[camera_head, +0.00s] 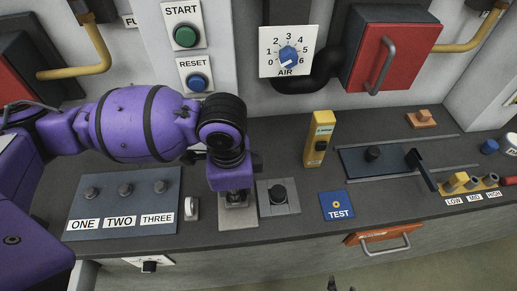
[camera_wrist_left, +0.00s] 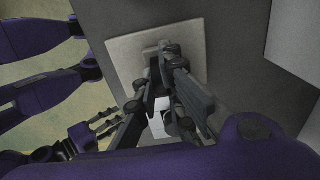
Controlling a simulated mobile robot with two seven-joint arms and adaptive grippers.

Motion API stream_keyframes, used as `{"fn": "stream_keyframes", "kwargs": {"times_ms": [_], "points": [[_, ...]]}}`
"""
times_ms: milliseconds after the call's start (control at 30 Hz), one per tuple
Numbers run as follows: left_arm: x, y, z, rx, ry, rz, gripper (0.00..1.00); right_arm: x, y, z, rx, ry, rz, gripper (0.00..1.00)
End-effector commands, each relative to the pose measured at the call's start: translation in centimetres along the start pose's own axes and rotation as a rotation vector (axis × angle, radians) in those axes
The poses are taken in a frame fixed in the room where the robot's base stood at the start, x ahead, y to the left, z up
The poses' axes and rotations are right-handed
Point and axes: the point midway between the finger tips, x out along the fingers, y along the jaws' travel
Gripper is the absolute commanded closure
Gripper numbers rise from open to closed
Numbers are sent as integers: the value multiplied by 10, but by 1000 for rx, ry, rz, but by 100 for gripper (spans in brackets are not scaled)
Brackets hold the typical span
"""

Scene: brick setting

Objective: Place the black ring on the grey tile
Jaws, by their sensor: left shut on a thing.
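My left gripper (camera_head: 236,197) points straight down just above the light grey tile (camera_head: 238,222). In the left wrist view its dark fingers (camera_wrist_left: 168,50) come together over the same tile (camera_wrist_left: 195,30). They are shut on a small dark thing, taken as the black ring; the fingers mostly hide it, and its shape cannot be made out. Whether it touches the tile cannot be told. My right gripper (camera_wrist_left: 107,122) shows at the lower left of the left wrist view, its fingers apart and empty, away from the bench.
A white switch (camera_head: 191,208) and a blue panel with knobs (camera_head: 125,205) lie left. A yellow upright box (camera_head: 319,138) and a blue TEST plate (camera_head: 337,205) are farther right.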

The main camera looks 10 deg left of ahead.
Motion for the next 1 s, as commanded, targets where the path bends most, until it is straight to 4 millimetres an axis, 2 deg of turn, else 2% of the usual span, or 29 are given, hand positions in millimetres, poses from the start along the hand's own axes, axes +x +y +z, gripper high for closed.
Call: {"fn": "stream_keyframes", "kwargs": {"times_ms": [100, 133, 267, 633, 767, 1000], "points": [[4, 0, 0, -1, -2, 1, 100, -1, 0, 3, 0, -8, -1, 60], [4, 0, 0, -1, -1, 1, 87, -1, 0, 5, 0, -12, -1, 60], [4, 0, 0, -1, -1, 2, 72, -2, -1, 10, -3, -22, -4, 60], [-1, 0, 0, 1, 1, 0, 72, -3, 0, 16, -14, -32, -8, 60], [-22, -1, 0, 0, 1, -4, 72, -4, 0, 8, -14, -20, -7, 60], [-76, -2, -1, 0, 3, -7, 72, -6, -2, -6, -10, -4, -11, 60]]}}
